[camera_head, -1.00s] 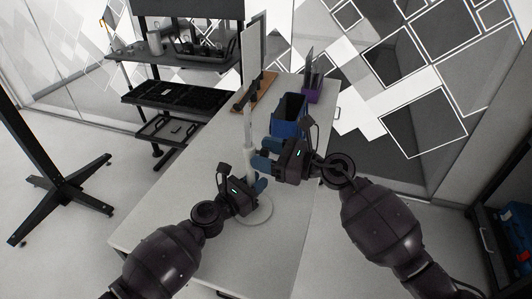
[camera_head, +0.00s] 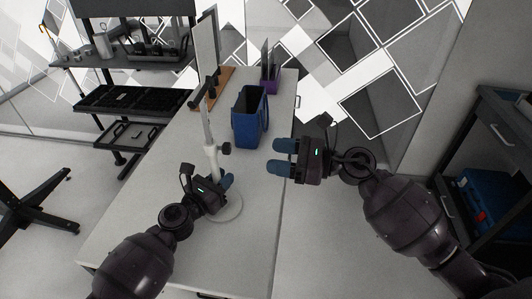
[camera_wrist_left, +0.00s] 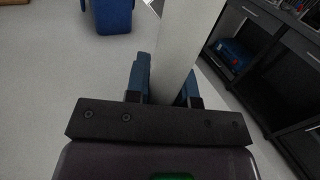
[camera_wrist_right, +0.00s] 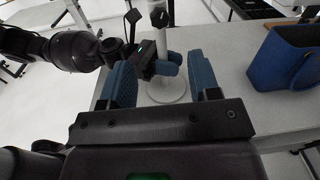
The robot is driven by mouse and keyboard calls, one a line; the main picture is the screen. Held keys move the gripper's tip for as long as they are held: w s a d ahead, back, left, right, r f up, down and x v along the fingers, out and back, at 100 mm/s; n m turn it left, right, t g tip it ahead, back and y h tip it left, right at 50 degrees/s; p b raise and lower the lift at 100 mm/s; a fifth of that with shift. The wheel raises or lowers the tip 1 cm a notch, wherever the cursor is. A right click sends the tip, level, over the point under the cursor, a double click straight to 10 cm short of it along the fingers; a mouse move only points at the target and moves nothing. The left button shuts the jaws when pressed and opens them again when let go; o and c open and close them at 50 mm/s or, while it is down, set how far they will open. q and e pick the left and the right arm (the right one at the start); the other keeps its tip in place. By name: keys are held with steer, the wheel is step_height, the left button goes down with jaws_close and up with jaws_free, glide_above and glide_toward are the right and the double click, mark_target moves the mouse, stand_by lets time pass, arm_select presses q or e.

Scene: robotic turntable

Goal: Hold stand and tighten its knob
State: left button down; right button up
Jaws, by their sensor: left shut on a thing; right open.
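The stand is a white upright pole (camera_head: 213,162) on a round flat base (camera_head: 225,207) at the near part of the table. Its black knob (camera_head: 226,148) sticks out to the right of a white collar. My left gripper (camera_head: 226,181) is shut on the pole low down, below the knob. The left wrist view shows the pole (camera_wrist_left: 185,45) between its blue fingers. My right gripper (camera_head: 281,157) is open and empty, to the right of the knob and apart from it. The right wrist view shows the stand's base (camera_wrist_right: 168,92) beyond its spread fingers.
A blue open bin (camera_head: 249,117) stands on the table behind the stand. A wooden-based rack (camera_head: 212,88) and a purple holder (camera_head: 270,86) are farther back. A dark shelf unit (camera_head: 150,95) is at the left. The table's right edge runs close by the right gripper.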

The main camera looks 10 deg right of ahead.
mark_target(230, 149)
steer(key=shift+d, duration=0.1)
stand_by(0.3)
steer(key=w+a+g, duration=0.1)
steer(key=a, duration=0.2)
steer(key=w+a+n+g+y, duration=0.1)
steer(key=w+a, duration=0.1)
steer(key=a, duration=0.2)
steer(key=w+a+n+g, duration=0.1)
steer(key=w+a, duration=0.1)
steer(key=a, duration=0.1)
steer(key=shift+w+a+f, duration=0.1)
steer(key=shift+a, duration=0.25)
stand_by(0.3)
steer(key=c, duration=0.9)
steer(key=shift+m+y, duration=0.3)
steer(key=shift+m, duration=1.1)
steer(key=o, duration=0.9)
